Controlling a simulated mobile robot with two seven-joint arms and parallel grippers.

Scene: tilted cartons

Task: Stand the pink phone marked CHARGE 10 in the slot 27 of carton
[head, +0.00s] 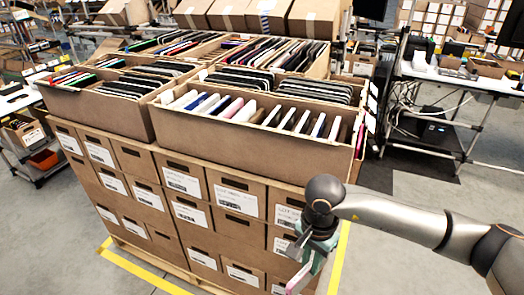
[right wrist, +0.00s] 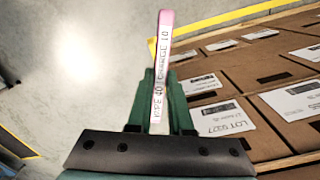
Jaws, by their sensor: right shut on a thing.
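The pink phone (right wrist: 163,40) stands edge-on between the green fingers of my right gripper (right wrist: 160,95) in the right wrist view. A white label on its edge reads CHARGE 10, with more text beside it that looks like WIPE 40. In the head view my right gripper (head: 312,252) is low in front of the carton stack, and the phone (head: 299,279) sticks out below it, partly cut off. The open front carton (head: 250,138) on top of the stack holds a row of upright phones in slots. No slot number is legible. My left gripper is out of view.
More open cartons (head: 108,111) of upright devices fill the stack top. Closed labelled cartons (head: 183,183) form the stack below, on a pallet with yellow floor tape (head: 140,267) around it. A bench (head: 455,78) stands at right. Grey floor (head: 400,260) is clear at lower right.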

